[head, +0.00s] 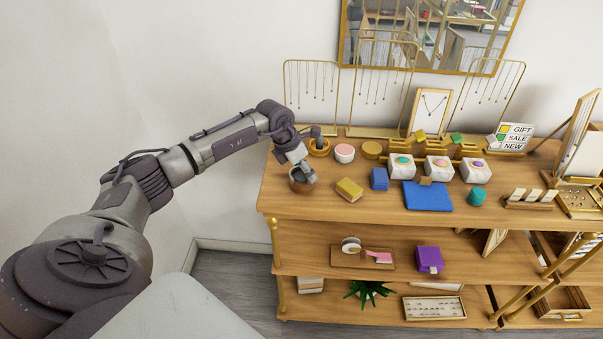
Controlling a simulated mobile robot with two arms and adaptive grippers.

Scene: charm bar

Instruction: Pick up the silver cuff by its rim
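My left arm reaches in from the left, and its gripper (305,166) points down at a small brown bowl (302,186) at the left end of the wooden display top. The fingertips are at the bowl's rim or just above its opening, and I cannot tell if they touch. The bowl holds something dark grey, partly covered by the gripper. I cannot clearly make out a silver cuff; it may be hidden or too small to tell. The finger gap is too small to read. My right gripper is out of view.
The wooden display top (330,206) holds a yellow box (349,190), a blue box (379,179), a blue mat (428,197) and white ring blocks (402,168). A second brown bowl (319,148) and gold necklace stands (311,82) stand behind. The front left strip is clear.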

